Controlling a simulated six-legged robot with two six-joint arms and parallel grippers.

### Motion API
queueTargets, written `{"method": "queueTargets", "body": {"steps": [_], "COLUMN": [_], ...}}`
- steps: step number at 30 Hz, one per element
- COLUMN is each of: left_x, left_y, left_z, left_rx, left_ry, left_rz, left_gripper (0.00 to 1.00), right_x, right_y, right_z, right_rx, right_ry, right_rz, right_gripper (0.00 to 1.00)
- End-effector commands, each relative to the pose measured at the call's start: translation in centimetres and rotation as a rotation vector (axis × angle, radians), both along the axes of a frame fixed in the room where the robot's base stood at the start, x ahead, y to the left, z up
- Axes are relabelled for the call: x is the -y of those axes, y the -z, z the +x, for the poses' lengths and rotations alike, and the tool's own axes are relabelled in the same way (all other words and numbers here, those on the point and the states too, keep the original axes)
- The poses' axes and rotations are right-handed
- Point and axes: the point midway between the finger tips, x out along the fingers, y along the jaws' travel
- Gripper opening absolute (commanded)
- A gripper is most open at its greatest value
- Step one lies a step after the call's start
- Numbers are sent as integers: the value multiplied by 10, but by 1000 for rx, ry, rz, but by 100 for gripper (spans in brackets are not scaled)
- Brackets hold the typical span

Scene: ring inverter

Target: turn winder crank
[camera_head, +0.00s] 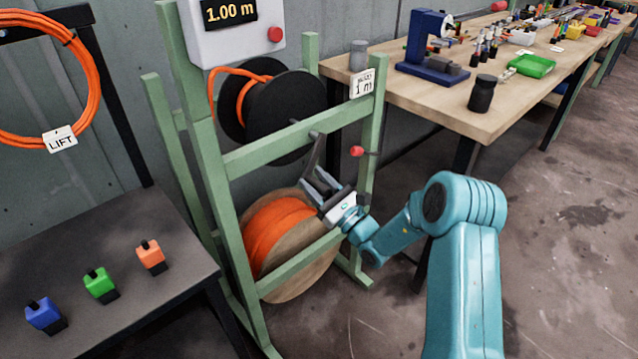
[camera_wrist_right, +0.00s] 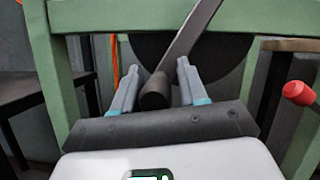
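The winder is a green frame (camera_head: 292,144) with a black reel (camera_head: 290,105) carrying some orange cable. Its dark grey crank (camera_head: 316,152) hangs down in front of the frame. In the right wrist view the crank arm (camera_wrist_right: 190,42) slopes down to a round dark handle (camera_wrist_right: 155,92). My right gripper (camera_head: 318,184) is at the handle with its fingers (camera_wrist_right: 156,85) on either side of it. Gaps show between handle and fingers, so it looks open. My left gripper is not in view.
A large orange cable spool (camera_head: 283,235) sits low in the frame. A red knob (camera_head: 356,151) sticks out at the right post. A meter box (camera_head: 233,40) above reads 1.00 m. A dark table (camera_head: 130,285) stands left, a wooden workbench (camera_head: 440,105) right.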

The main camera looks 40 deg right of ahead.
Motion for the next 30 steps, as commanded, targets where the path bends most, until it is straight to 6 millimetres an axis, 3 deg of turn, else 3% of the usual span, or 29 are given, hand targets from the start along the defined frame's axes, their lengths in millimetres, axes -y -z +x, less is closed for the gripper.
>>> {"method": "queueTargets", "body": {"steps": [1,17,30], "left_x": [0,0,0], "left_y": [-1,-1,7], "left_z": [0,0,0], "left_rx": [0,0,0], "left_ry": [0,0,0], "left_rz": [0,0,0], "left_gripper": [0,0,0], "right_x": [-2,-1,-3], "right_y": [-13,-9,8], "right_z": [3,2,-29], "right_rx": [26,18,8], "right_ry": [-3,1,2], "right_rz": [-13,-6,-1], "right_gripper": [53,53,53]}}
